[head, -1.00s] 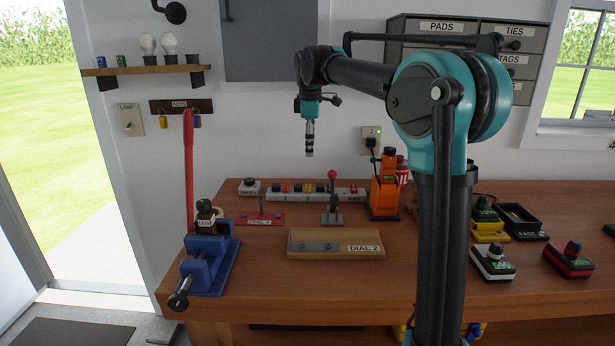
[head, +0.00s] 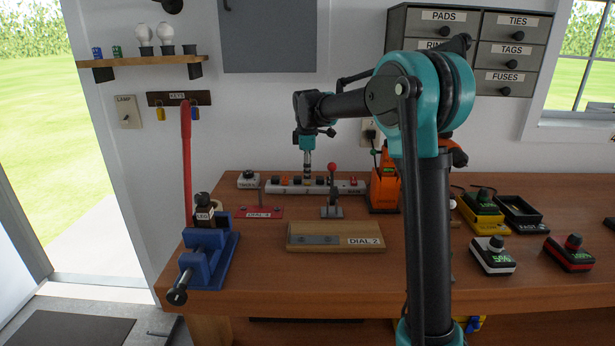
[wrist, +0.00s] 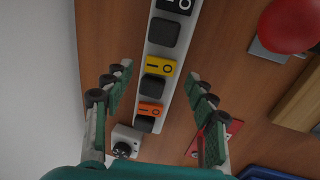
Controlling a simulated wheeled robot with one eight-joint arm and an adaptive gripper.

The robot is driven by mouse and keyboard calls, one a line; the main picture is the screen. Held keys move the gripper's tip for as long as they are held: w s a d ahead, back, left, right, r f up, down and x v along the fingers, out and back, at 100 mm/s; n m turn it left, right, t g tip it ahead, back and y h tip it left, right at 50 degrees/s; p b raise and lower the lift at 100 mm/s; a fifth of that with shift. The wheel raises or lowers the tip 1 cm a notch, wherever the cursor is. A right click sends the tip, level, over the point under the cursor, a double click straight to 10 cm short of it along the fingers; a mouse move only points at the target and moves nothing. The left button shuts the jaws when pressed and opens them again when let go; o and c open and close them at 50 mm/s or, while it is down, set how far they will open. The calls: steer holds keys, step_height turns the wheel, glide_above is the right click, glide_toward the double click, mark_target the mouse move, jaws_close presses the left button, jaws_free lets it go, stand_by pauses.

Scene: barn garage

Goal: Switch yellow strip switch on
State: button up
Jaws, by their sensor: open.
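The white power strip (head: 345,188) lies along the back of the workbench, and it also shows in the wrist view (wrist: 181,62). Its yellow switch (wrist: 158,66) sits between dark sockets, with "I" and "O" marks on its face. An orange switch (wrist: 151,109) is lower in the wrist view and a black one (wrist: 175,4) is at the top edge. My gripper (wrist: 157,73) is open and empty, its fingers on either side of the strip with the yellow switch between them. In the head view my gripper (head: 307,173) is over the strip and partly hides its switches.
A red-knobbed lever (head: 332,190) stands just in front of the strip, with a red-based lever (head: 260,212) to its left. An orange device (head: 384,188) stands at the strip's right end. A small white dial box (head: 248,180) is at its left. A wooden DIAL 2 board (head: 335,237) lies in front.

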steer(key=shift+x, duration=1.35)
steer(key=c, duration=1.2)
steer(key=shift+o, duration=0.2)
steer(key=shift+w+g, duration=0.3)
steer(key=shift+g, duration=0.6)
steer(key=shift+w+g, duration=0.15)
steer(key=shift+g, duration=0.75)
steer(key=o, duration=1.2)
steer(key=shift+c, duration=0.2)
steer(key=shift+r, duration=0.1)
